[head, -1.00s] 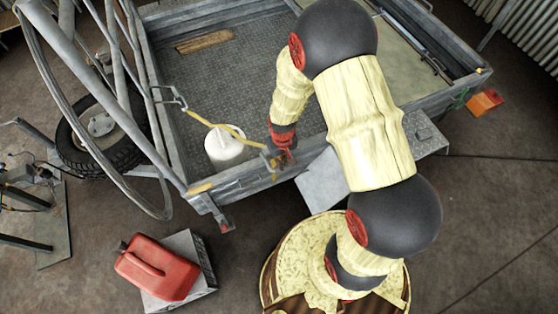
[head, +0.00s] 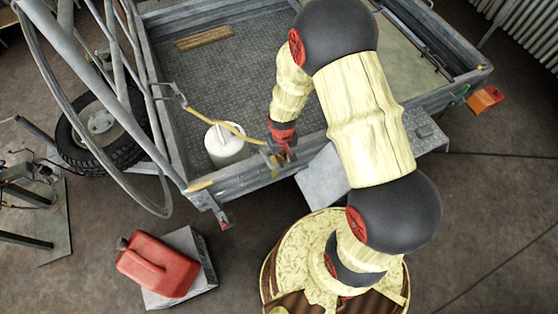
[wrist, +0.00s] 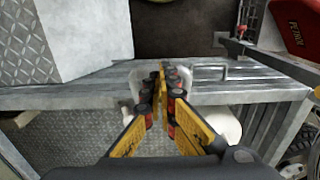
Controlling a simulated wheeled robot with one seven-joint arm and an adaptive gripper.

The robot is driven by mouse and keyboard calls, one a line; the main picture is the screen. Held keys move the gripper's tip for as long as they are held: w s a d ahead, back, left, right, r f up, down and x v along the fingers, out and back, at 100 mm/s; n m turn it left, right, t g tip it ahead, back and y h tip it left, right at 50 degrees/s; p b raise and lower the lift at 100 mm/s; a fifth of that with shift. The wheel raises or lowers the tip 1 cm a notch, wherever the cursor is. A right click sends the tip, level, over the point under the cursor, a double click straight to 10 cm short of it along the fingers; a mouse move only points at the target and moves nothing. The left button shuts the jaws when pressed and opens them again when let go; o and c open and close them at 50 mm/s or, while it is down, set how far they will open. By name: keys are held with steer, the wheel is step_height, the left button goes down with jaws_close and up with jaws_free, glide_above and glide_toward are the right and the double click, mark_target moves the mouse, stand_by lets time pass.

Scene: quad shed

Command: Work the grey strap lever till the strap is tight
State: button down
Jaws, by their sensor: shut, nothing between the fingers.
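The yellow strap (head: 208,121) runs from a hook on the trailer's left side across a white round container (head: 224,147) to the front wall. A small grey fitting (head: 268,158) sits at the strap's end on the front rail, beside my gripper. The lever is mostly hidden there, and I cannot make out its angle. My gripper (head: 286,157) is at the rail, pointing down, shut and empty. In the wrist view its yellow and black fingers (wrist: 162,85) meet over the rail, with pale metal showing on both sides of the tips. I cannot tell whether they touch the lever.
The grey trailer rail (wrist: 68,98) crosses the wrist view. A red fuel can (head: 157,265) sits on a grey block (head: 190,290) left of my base. A wheel (head: 98,130) and bent tubes stand left of the trailer. A wooden piece (head: 203,40) lies in the trailer bed.

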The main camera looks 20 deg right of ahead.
steer(key=shift+w+f+b, duration=0.2)
steer(key=shift+f+b, duration=0.35)
steer(key=shift+f, duration=0.4)
steer(key=shift+w+f+b, duration=0.15)
steer(key=shift+f+b, duration=0.4)
steer(key=shift+f, duration=0.4)
steer(key=r+p, duration=0.2)
steer(key=r, duration=0.1)
steer(key=r+p, duration=0.1)
steer(key=r, duration=0.1)
steer(key=shift+s+p, duration=0.4)
steer(key=shift+r, duration=0.2)
step_height(320, 180, up, 6)
steer(key=p, duration=0.4)
steer(key=shift+f, duration=0.1)
stand_by(0.4)
